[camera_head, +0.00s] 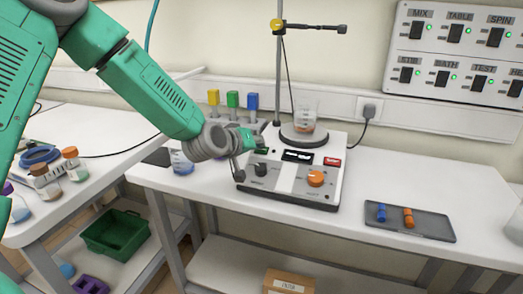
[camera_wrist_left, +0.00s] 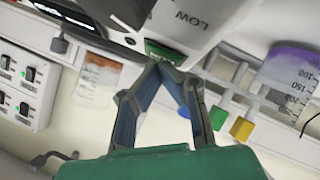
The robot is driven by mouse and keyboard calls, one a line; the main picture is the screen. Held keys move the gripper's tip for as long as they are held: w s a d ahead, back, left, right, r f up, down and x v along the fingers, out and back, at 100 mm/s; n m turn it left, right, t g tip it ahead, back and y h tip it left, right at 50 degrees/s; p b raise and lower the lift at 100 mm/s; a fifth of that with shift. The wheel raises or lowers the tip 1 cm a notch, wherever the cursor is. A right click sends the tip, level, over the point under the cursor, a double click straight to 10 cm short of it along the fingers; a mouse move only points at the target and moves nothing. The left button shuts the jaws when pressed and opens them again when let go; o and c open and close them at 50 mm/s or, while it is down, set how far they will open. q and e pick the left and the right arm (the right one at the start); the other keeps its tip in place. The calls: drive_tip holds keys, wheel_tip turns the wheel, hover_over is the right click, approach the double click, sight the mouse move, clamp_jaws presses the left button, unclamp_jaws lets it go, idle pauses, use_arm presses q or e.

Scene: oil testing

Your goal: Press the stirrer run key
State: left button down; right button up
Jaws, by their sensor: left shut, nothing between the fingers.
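The stirrer (camera_head: 287,196) is a white hot-plate unit on the bench, with a dark display, a dark knob at left, an orange knob (camera_head: 316,178) and a red key (camera_head: 332,162). A beaker with orange liquid (camera_head: 304,120) stands on its round plate. My left gripper (camera_head: 262,143) is shut and empty, with its tips at the left of the stirrer's front panel. In the left wrist view, the closed fingertips (camera_wrist_left: 163,66) are at a green key (camera_wrist_left: 165,52) beside the word LOW; whether they touch it I cannot tell. My right gripper is not in view.
A stand rod with a clamp (camera_head: 279,70) rises behind the stirrer. Yellow, green and blue blocks (camera_head: 233,99) stand behind my left wrist. A flask with blue liquid (camera_head: 181,162) is left of it. A grey tray (camera_head: 440,228) with small blue and orange items lies at right.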

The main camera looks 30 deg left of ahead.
use_arm(q)
drive_tip(key=shift+f, duration=0.1)
drive_tip(key=shift+d, duration=0.15)
drive_tip(key=shift+s+d+r+p, duration=0.15)
drive_tip(key=shift+r+p, duration=0.2)
drive_tip(key=shift+r, duration=0.05)
drive_tip(key=shift+s+d+r+p, duration=0.1)
drive_tip(key=shift+d+r+p, duration=0.05)
drive_tip(key=shift+r+p, duration=0.2)
drive_tip(key=r+p, duration=0.1)
drive_tip(key=s+r+p, duration=0.1)
drive_tip(key=r, duration=0.1)
drive_tip(key=r+p, duration=0.2)
drive_tip(key=shift+s+d, duration=0.2)
drive_tip(key=shift+s, duration=0.1)
drive_tip(key=shift+f, duration=0.15)
idle(0.7)
